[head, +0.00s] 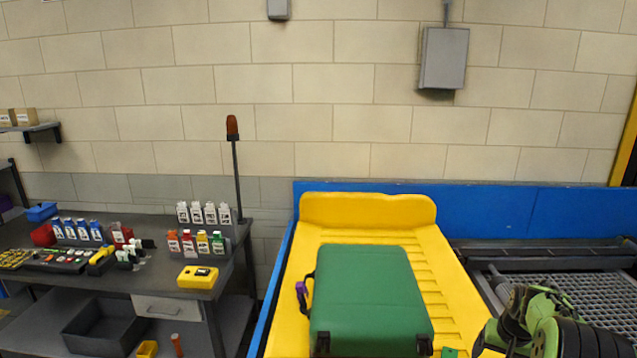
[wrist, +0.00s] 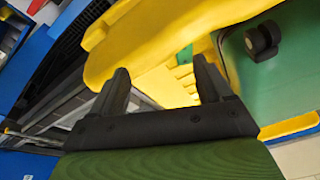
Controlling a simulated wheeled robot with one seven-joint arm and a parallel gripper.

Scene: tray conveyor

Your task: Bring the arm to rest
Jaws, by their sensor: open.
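My gripper (wrist: 164,85) shows in the wrist view with its two dark fingers apart and nothing between them. Beyond the fingers are the yellow tray (wrist: 140,50) and, at the upper right, the green suitcase (wrist: 285,75) with a black wheel. In the head view my green and black arm (head: 545,325) is at the lower right, to the right of the yellow tray (head: 440,262). The fingertips cannot be made out there. The green suitcase (head: 370,290) lies flat in the tray, with a purple tag (head: 301,288) on its left side.
A blue wall panel (head: 560,210) runs behind the tray and conveyor. A metal mesh belt (head: 570,285) lies right of the tray. At the left, a dark workbench (head: 110,265) holds bottles, small boxes and a yellow device (head: 197,276). A beacon pole (head: 237,175) stands at its back.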

